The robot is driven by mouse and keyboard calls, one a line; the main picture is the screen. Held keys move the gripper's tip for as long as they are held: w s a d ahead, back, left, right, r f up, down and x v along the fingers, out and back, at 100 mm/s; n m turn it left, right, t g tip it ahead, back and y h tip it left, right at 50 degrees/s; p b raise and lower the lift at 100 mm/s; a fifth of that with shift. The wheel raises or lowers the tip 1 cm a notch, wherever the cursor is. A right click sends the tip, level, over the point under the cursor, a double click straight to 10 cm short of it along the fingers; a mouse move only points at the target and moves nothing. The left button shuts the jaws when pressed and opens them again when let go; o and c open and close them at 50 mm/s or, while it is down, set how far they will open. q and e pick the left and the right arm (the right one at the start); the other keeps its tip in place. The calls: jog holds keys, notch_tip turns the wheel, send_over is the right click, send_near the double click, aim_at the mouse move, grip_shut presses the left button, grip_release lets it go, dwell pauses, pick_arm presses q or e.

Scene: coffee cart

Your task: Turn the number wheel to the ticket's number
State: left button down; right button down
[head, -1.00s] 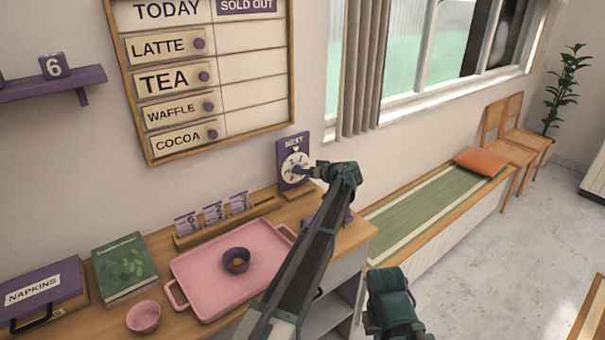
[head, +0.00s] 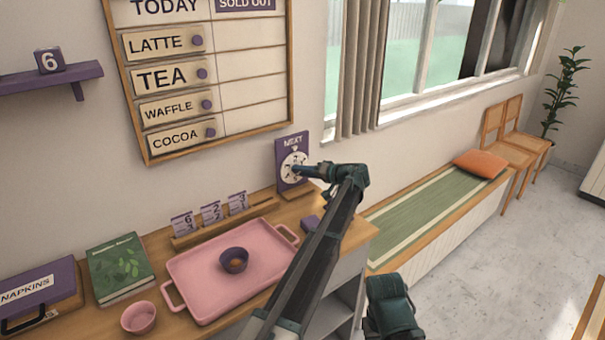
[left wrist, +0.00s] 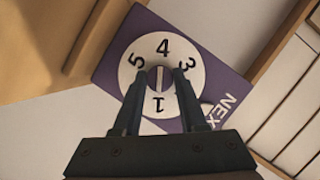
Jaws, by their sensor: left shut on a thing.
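The number wheel (head: 293,163) is a white disc on an upright purple NEXT board (head: 284,147) at the back of the counter. In the left wrist view the wheel (left wrist: 163,52) shows 5, 4, 3 and 1; other numbers are hidden behind the fingers. A white pointer mark (left wrist: 207,108) lies beside the word NEXT. My left gripper (left wrist: 160,80) is shut on the wheel's central knob (left wrist: 160,74), and in the head view the gripper (head: 303,170) reaches it from the right. Tickets stand in a wooden rack, reading 6 (head: 182,223), 2 (head: 211,213) and 3 (head: 237,203).
A pink tray (head: 190,303) with a purple bowl (head: 234,260) sits in front of the rack. A pink bowl (head: 139,317), green book (head: 120,268) and napkin box (head: 50,280) stand left. A 6 block (head: 50,60) is on the shelf. A bench (head: 425,220) stands right.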

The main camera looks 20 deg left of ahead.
dwell(0.3)
pick_arm(q)
jog(key=shift+c, duration=2.3)
grip_release()
jog(key=p+v, duration=0.3)
jog(key=v, duration=1.1)
jog(key=shift+p, duration=0.3)
jog(key=shift+w, duration=0.1)
